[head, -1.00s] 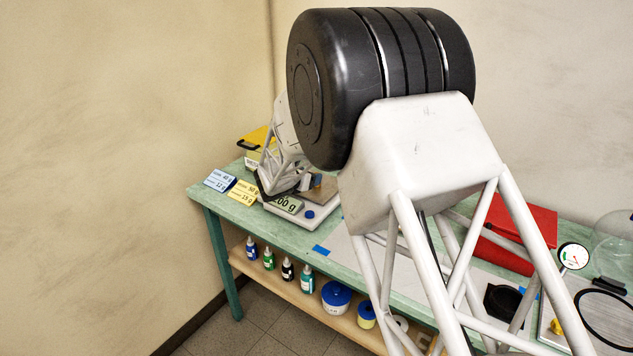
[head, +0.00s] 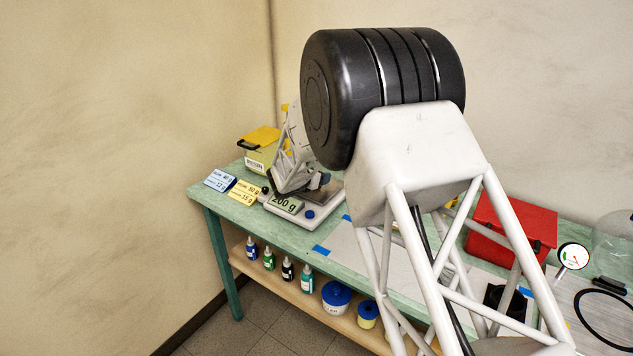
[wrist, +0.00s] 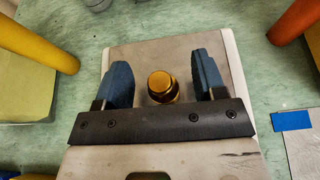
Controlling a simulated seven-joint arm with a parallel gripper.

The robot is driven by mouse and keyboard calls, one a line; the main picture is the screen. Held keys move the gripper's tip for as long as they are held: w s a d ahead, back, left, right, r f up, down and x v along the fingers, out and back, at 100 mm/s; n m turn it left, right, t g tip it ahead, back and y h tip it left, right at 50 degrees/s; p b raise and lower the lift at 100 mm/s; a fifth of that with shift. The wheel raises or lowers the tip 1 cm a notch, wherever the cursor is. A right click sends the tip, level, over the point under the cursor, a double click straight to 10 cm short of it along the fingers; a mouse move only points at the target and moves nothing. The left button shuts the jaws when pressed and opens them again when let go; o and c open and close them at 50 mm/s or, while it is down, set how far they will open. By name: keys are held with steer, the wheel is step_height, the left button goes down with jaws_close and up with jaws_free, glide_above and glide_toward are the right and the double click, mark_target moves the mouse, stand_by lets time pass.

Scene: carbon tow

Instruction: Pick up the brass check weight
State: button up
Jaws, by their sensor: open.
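The brass check weight (wrist: 162,87) is a small gold-coloured knobbed cylinder standing on the scale's grey pan (wrist: 150,52) in the wrist view. My gripper (wrist: 163,68) is open, with one blue finger on each side of the weight. Gaps show between the weight and both fingers, so neither appears to touch it. In the head view my gripper (head: 314,184) is low over the scale (head: 312,218), whose display reads 200 g. I cannot make out the weight in the head view; my gripper and arm hide much of the pan.
A yellow-lidded box (head: 260,146) stands behind the scale. A red case (head: 510,225) and a dial gauge (head: 573,256) are further right. Bottles stand on the lower shelf.

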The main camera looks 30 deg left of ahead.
steer(key=shift+w+f, duration=0.25)
steer(key=shift+w, duration=0.45)
steer(key=c, duration=1.1)
